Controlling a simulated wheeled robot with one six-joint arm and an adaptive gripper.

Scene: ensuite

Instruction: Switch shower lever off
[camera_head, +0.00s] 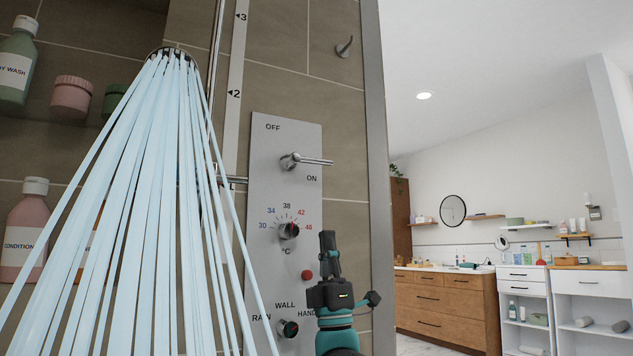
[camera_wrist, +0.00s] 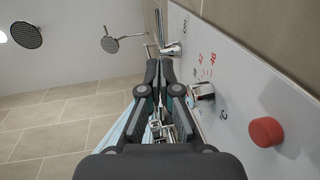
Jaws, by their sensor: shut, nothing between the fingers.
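The chrome shower lever (camera_head: 290,161) is on the upper part of the grey control panel (camera_head: 262,190). Its handle points right, above the "ON" mark and below the "OFF" mark. In the wrist view the lever (camera_wrist: 172,49) shows just beyond the fingertips. My gripper (camera_head: 326,236) is shut and empty, pointing up, below the lever handle at the panel's right side. It also shows in the wrist view (camera_wrist: 158,66), close beside the panel. I cannot tell the exact gap to the lever. Water streams (camera_head: 150,210) pour from the shower head (camera_head: 172,52).
Below the lever are a temperature dial (camera_head: 289,230), a red button (camera_head: 307,275) and a lower selector knob (camera_head: 288,328). Bottles (camera_head: 22,230) stand on niche shelves at left. A wall hook (camera_head: 345,47) is above right. Open room with wooden drawers (camera_head: 440,303) lies right.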

